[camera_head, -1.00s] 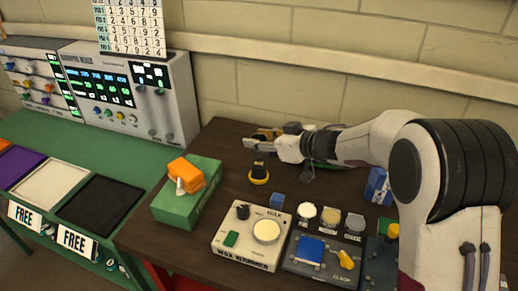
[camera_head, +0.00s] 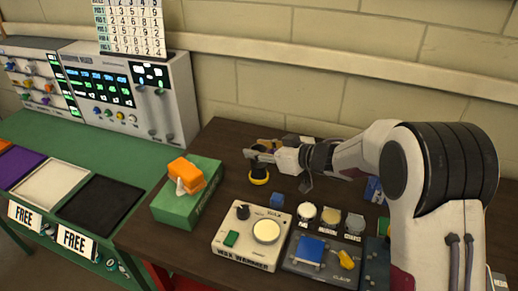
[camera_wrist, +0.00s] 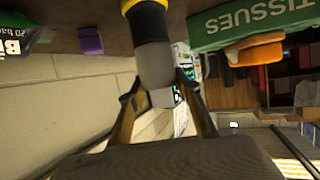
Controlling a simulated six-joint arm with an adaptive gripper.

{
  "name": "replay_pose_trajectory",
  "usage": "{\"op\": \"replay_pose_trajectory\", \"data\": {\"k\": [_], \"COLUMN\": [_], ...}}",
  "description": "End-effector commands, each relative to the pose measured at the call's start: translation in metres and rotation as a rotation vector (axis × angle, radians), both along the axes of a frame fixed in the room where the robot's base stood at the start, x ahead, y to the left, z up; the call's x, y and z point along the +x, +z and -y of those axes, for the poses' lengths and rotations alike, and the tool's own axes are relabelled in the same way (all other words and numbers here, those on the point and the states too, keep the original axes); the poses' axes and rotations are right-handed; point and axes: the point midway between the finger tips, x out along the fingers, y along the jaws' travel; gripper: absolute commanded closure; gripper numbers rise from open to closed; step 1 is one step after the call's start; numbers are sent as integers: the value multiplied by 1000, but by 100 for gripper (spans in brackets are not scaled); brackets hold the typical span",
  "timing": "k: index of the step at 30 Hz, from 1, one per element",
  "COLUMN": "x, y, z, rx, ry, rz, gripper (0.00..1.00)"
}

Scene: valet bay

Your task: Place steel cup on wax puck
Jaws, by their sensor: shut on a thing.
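My gripper (camera_head: 256,156) is at the upper part of a dark upright object with a yellow ring at its base (camera_head: 259,178). In the wrist view its fingers (camera_wrist: 162,98) are shut around the light grey end of this object (camera_wrist: 152,58), whose yellow band is at the table side. I cannot tell whether it is the steel cup; no other cup shows clearly. The wax warmer (camera_head: 236,245) stands in front with a round cream disc (camera_head: 266,231) on top. Small white (camera_head: 306,211), tan (camera_head: 330,216) and grey (camera_head: 354,223) round pucks stand to its right; I cannot read their labels.
A green tissue box (camera_head: 176,209) with an orange item (camera_head: 186,173) on it stands at left. A dark tray (camera_head: 325,267) holds a blue pad and yellow clamp. Bare tabletop lies between box and warmer.

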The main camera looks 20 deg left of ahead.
Motion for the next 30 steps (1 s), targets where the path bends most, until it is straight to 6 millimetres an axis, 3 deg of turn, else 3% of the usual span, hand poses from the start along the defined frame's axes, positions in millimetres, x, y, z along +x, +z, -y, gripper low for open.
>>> {"op": "replay_pose_trajectory", "data": {"k": [3, 4, 5, 20, 30], "x": [0, 0, 0, 0, -10], "y": [-3, -2, -2, 1, 13], "z": [0, 0, 0, 0, 26], "rx": [0, 0, 0, 0, 0], "ry": [0, 0, 0, 0, -3], "rz": [-1, -1, -1, 1, 0], "gripper": [89, 60, 52, 50, 50]}}
